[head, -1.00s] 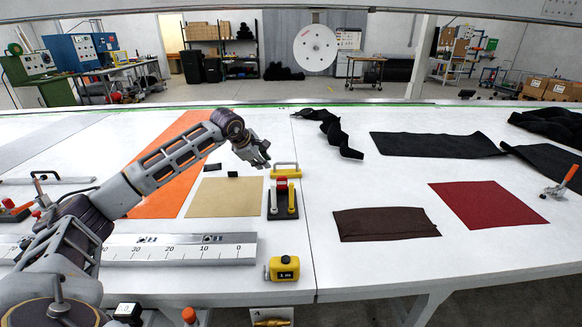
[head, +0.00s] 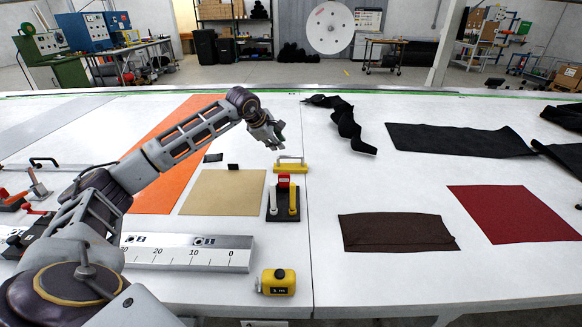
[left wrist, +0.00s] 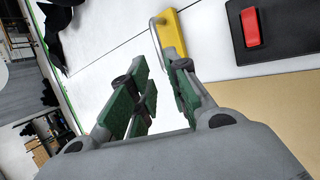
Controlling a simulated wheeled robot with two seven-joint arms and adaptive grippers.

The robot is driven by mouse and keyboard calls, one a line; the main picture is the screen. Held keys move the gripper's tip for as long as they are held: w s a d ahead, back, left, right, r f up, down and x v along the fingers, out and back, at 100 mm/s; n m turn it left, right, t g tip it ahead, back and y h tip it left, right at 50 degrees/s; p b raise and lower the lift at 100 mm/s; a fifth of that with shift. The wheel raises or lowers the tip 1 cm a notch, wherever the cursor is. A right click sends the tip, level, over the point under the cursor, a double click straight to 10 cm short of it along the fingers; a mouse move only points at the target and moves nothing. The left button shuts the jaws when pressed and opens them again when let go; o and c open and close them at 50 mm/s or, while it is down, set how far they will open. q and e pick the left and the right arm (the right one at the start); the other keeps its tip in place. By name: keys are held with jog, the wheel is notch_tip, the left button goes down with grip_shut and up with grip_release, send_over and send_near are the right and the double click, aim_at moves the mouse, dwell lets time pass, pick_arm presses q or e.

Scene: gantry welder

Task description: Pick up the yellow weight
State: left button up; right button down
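The yellow weight (head: 290,169), a low yellow block with a pale bar handle, lies on the white table behind the black plate. It also shows in the left wrist view (left wrist: 171,36), just beyond the fingertips. My left gripper (head: 274,137) is above and slightly left of the weight in the head view. Its green-padded fingers (left wrist: 162,78) are apart, with no object between them. The weight is outside the fingers, and I see no contact. My right gripper is not in view.
The black plate (head: 283,213) carries a red block (head: 284,181) and two upright pieces. A tan sheet (head: 222,192) lies left of it. A yellow tape measure (head: 276,282) and a ruler (head: 190,256) are nearer. Black cloth (head: 343,122) lies to the right.

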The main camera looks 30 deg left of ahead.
aim_at(290, 157)
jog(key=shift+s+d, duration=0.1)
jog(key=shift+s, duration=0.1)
